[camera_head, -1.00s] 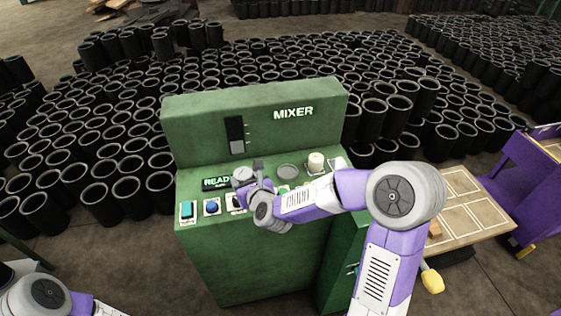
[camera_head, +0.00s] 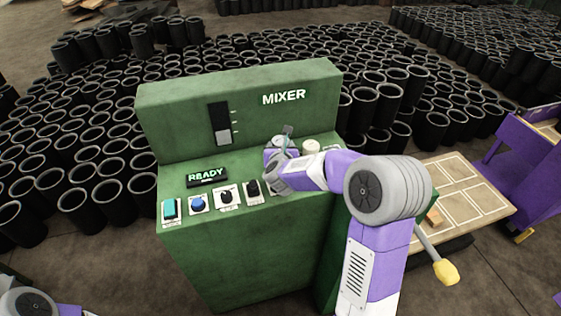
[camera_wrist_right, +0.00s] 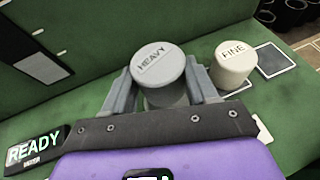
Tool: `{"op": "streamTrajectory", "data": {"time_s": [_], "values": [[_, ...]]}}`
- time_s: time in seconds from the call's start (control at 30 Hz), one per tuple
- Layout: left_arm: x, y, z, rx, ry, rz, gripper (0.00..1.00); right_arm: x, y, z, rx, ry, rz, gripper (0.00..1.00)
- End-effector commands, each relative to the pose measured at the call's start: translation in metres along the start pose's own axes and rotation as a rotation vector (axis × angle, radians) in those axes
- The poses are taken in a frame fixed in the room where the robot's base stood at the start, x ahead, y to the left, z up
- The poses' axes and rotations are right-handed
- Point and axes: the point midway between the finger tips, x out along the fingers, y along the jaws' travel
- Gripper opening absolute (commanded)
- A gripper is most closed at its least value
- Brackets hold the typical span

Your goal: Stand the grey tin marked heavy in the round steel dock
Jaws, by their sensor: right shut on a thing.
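The grey tin marked HEAVY (camera_wrist_right: 158,66) is upright between the two fingers of my right gripper (camera_wrist_right: 162,88), which is shut on it. In the head view, the tin (camera_head: 279,141) and my right gripper (camera_head: 280,152) are at the back right of the green mixer's top, left of a cream tin. The round steel dock does not show now; the tin, gripper and wrist cover that area. I cannot tell whether the tin's base touches anything. My left gripper is out of view; only part of my left arm shows at the lower left.
The cream tin marked FINE (camera_wrist_right: 234,64) stands close to the right of the grey tin. The green mixer (camera_head: 240,95) has an upright back panel behind. Its front row holds a teal switch (camera_head: 170,208), a blue button (camera_head: 198,203) and black knobs. A READY display (camera_head: 207,176) is lit.

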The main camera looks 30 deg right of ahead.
Motion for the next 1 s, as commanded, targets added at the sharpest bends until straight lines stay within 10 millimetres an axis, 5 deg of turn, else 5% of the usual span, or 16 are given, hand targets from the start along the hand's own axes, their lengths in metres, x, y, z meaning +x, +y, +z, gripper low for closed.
{"op": "streamTrajectory", "data": {"time_s": [0.37,0.77,0.8,1.0], "values": [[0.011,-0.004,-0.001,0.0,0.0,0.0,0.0,0.016,0.0,-0.038,-0.001,-0.001,0.0,0.2],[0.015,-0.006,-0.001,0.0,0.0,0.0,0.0,0.017,0.0,-0.041,0.001,-0.004,0.001,0.2],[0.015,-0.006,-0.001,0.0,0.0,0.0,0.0,0.018,0.0,-0.042,0.001,-0.002,0.001,0.59],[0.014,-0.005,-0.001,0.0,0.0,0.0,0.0,0.017,0.0,-0.041,0.0,-0.002,0.001,0.84]]}}
